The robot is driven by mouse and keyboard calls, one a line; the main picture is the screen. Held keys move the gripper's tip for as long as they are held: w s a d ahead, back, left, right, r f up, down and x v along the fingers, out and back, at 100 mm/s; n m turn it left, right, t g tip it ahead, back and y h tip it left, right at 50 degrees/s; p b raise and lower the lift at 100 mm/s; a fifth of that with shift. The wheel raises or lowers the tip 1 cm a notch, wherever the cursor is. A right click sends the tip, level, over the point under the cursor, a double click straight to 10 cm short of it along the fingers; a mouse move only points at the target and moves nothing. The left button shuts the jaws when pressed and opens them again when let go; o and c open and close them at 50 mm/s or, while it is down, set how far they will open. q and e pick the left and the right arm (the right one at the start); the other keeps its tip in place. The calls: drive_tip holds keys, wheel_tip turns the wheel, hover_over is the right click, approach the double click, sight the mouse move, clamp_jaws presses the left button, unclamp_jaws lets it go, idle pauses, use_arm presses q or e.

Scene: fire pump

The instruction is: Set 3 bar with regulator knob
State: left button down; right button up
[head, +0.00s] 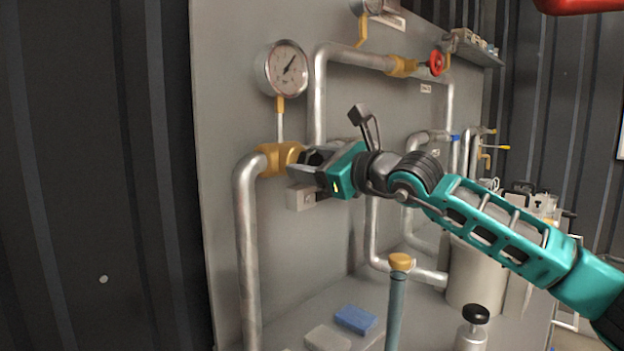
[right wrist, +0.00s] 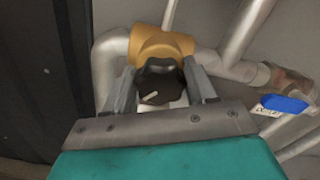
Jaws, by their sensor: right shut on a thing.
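The black regulator knob (right wrist: 160,82) sits on the front of a brass valve body (right wrist: 163,43) in the right wrist view; a pale mark shows on its face. In the head view the brass body (head: 278,158) stands at the top of a vertical pipe, and my gripper mostly hides the knob. My right gripper (head: 303,163) is shut on the knob, with one finger on each side of it in the right wrist view (right wrist: 163,90). The pressure gauge (head: 287,69) stands above the brass body; its needle points to the upper right. Its numbers are too small to read.
A red handwheel (head: 437,63) sits on the upper pipe. A blue-handled valve (right wrist: 284,104) is to the right. A blue sponge-like block (head: 355,319) and a brass-capped post (head: 400,262) stand below my arm. Dark ribbed wall lies left of the panel.

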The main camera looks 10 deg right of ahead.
drive_tip(key=shift+n+b, duration=0.6)
drive_tip(key=shift+n, duration=0.3)
use_arm(q)
drive_tip(key=shift+w+d+f+h+b, duration=0.25)
drive_tip(key=shift+w+d+h+b, duration=0.05)
drive_tip(key=shift+w+d+b, duration=0.5)
use_arm(e)
drive_tip(key=shift+r+n, duration=0.1)
drive_tip(key=shift+n, duration=1.4)
use_arm(q)
drive_tip(key=shift+w+r, duration=0.1)
drive_tip(key=shift+r, duration=0.1)
use_arm(e)
drive_tip(key=shift+a, duration=0.1)
drive_tip(key=o, duration=1)
use_arm(q)
drive_tip(key=shift+f, duration=0.2)
drive_tip(key=shift+s+f, duration=0.1)
drive_tip(key=shift+s, duration=0.1)
use_arm(e)
drive_tip(key=shift+s, duration=0.15)
